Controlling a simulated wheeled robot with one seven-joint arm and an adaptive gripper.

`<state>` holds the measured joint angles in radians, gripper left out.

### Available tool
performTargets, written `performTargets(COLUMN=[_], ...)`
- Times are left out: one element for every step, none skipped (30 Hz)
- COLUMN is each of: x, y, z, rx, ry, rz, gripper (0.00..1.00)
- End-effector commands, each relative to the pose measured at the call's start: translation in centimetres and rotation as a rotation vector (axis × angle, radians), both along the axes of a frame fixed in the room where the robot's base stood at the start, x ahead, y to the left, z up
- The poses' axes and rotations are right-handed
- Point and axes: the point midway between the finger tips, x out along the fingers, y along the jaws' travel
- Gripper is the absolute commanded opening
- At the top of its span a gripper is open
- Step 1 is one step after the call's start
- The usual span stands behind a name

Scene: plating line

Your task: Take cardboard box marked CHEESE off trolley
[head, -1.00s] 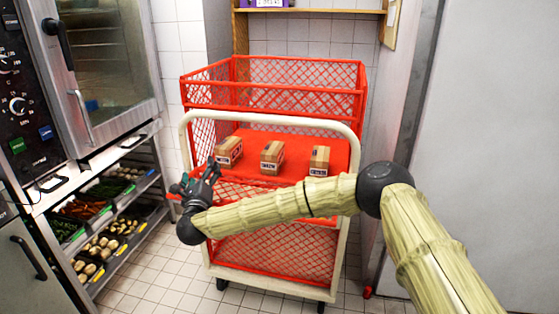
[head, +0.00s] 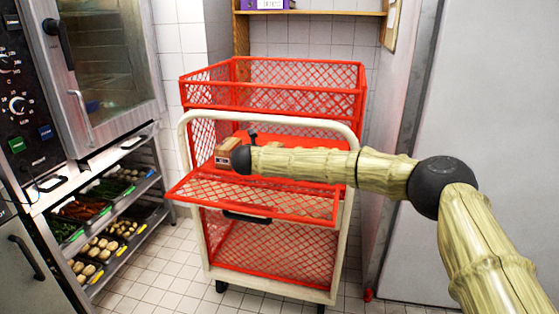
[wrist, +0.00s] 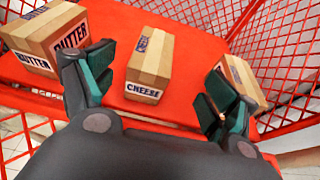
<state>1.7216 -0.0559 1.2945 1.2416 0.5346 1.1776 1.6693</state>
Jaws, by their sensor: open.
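The cardboard box marked CHEESE (wrist: 150,65) stands on the trolley's red shelf (wrist: 115,20), in the middle of the wrist view. My gripper (wrist: 157,80) is open and empty, with one finger on each side of this box's near end in the picture. I cannot tell how far it is above the box or whether it touches. In the head view my arm hides the CHEESE box and most of my gripper. The trolley (head: 330,262) has a cream frame and red mesh sides.
A box marked BUTTER (wrist: 50,38) stands left of the CHEESE box, and a third box (wrist: 240,80) is at the right, partly behind a finger. A red mesh front panel (head: 200,190) juts out below my arm. An oven (head: 110,75) and a vegetable rack (head: 125,215) stand left.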

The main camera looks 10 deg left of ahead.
Motion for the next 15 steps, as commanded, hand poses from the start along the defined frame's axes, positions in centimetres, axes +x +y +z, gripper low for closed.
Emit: performTargets(x=[0.6,0.9,1.5,1.8,2.2,2.7,3.0,3.3,3.7,3.9,4.1,4.3,4.4,4.5,4.6], y=[0.0,0.0,0.0,0.0,0.1,0.1,0.2,0.1,0.1,0.1,0.1,0.1,0.1,0.1,0.2], z=[-0.3,-0.4,-0.6,-0.7,-0.9,-1.0,-1.2,-1.3,-1.4,-1.5,-1.6,-1.6,-1.7,-1.7,-1.7], rx=[0.000,-0.001,-0.001,-0.002,-0.002,-0.001,-0.001,-0.001,-0.002,-0.001,-0.001,-0.002,-0.002,-0.003,-0.003], ry=[0.001,0.001,0.000,0.000,-0.001,0.000,0.000,0.000,0.000,0.000,0.000,-0.001,-0.001,-0.001,-0.001], rz=[-0.003,-0.002,-0.002,-0.002,-0.002,-0.001,-0.001,-0.002,-0.002,-0.001,-0.001,0.000,0.000,0.000,0.000], gripper=[0.87,0.87,0.87,0.87,0.87,0.87,0.87,0.87,0.87,0.87,0.87,0.87,0.87,0.87,0.87])
